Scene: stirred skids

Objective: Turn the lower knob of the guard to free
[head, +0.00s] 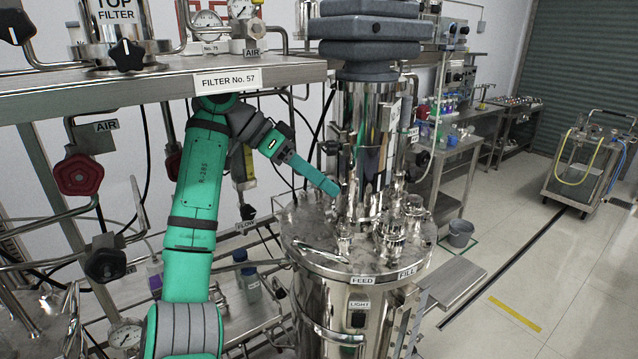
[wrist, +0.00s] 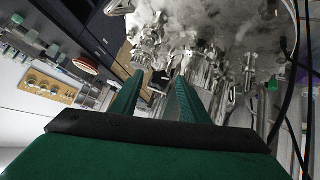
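A polished upright housing (head: 372,130), which looks like the guard, stands on the steel tank lid (head: 310,235) beneath a dark motor. A small dark knob-like part (head: 331,175) shows at its left side, close to my fingertips. I cannot tell for sure that it is the guard's lower knob, nor how it is set. My gripper (head: 333,188) reaches in from the left, low beside the housing. In the wrist view my gripper (wrist: 158,76) has its two green fingers apart with nothing clearly held. Metal fittings (wrist: 146,50) show beyond the fingertips; contact cannot be told.
Several metal fittings and clamps (head: 395,230) crowd the lid to the right of the housing. A steel shelf (head: 150,85) with valves overhangs my arm at the left. A grey bucket (head: 460,233) stands behind on the floor. The floor at the right is mostly clear.

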